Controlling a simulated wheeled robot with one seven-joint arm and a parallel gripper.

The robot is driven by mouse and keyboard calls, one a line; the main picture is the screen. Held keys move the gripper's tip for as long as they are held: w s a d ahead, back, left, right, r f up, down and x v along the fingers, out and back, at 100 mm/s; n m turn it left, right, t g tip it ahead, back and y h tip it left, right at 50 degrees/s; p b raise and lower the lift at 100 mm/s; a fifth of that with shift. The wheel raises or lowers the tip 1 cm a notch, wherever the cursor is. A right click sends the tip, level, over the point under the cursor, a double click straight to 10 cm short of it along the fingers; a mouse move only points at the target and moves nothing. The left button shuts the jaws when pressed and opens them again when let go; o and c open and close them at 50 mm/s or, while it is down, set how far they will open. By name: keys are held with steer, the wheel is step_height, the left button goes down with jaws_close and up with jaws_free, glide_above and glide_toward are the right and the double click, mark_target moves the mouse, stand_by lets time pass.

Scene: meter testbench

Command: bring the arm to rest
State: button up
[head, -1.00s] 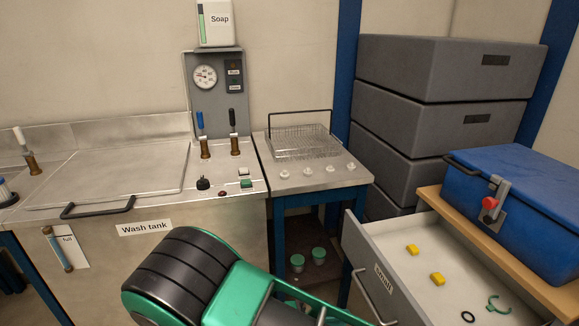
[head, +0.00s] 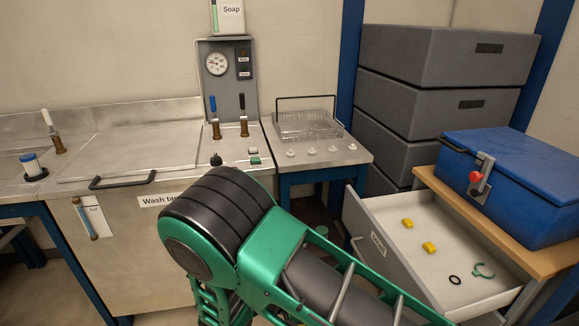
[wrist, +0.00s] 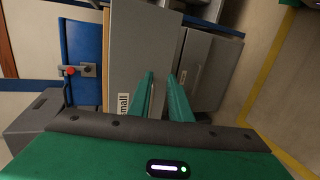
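My arm, green and black, rises from the bottom of the head view, bent in front of the wash tank; my gripper is outside that view. The open drawer labelled "small" (head: 378,245) lies beyond the fingers and also shows in the wrist view (wrist: 136,50). Its bar handle shows in the gap between the fingers; I cannot tell how far below them it is.
A blue case (head: 530,185) stands on the wooden top. The wash tank (head: 130,240) is left, a wire basket (head: 308,127) behind, and grey bins (head: 440,70) are stacked at the back right.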

steer(key=w+d+r+m+g+y, duration=0.2)
steer(key=w+d+r+g+y, duration=0.1)
steer(key=d+r+y, duration=0.65)
steer(key=s+d+r+t+y, duration=0.2)
steer(key=d+r+t, duration=0.1)
steer(key=r, duration=0.4)
steer(key=s+d+r+t+y, duration=0.2)
steer(key=d+r+y, duration=0.1)
steer(key=r, duration=0.4)
steer(key=s+d+m+g, duration=0.2)
steer(key=s+d, duration=0.3)
steer(key=s, duration=0.3)
steer(key=s+d+f+m+g, duration=0.1)
steer(key=s+d+m, duration=0.3)
steer(key=s, duration=0.5)
steer(key=shift+s+d+f+m+g, duration=0.15)
steer(key=shift+s+d+m+g, duration=0.2)
steer(key=shift+d+g, duration=0.55)
steer(key=shift+w+d+t, duration=0.1)
steer(key=shift+d+t, duration=0.1)
steer(key=shift+t, duration=0.1)
